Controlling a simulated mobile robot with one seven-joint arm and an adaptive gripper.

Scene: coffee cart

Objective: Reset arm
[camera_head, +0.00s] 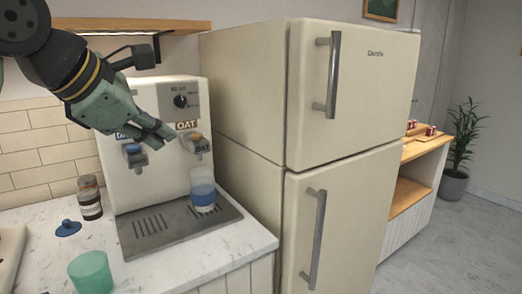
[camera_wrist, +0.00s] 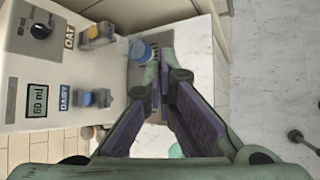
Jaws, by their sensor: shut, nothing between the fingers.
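My gripper (camera_head: 168,134) is raised in front of the milk dispenser (camera_head: 150,182), its fingertips near the OAT label in the head view. In the wrist view my gripper (camera_wrist: 160,88) has its fingertips together with nothing held. A clear cup with a blue band (camera_head: 203,188) stands upright on the drip tray (camera_head: 172,236), below the right tap (camera_head: 196,144). The cup also shows in the wrist view (camera_wrist: 139,50), just beyond the fingertips and apart from them. The left tap (camera_head: 135,155) has nothing under it.
A cream fridge (camera_head: 240,90) stands close on the right. On the marble counter (camera_head: 30,235) are a green cup (camera_head: 91,272), a blue lid (camera_head: 68,228) and a brown jar (camera_head: 89,198). A wooden shelf (camera_head: 140,25) hangs above the dispenser.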

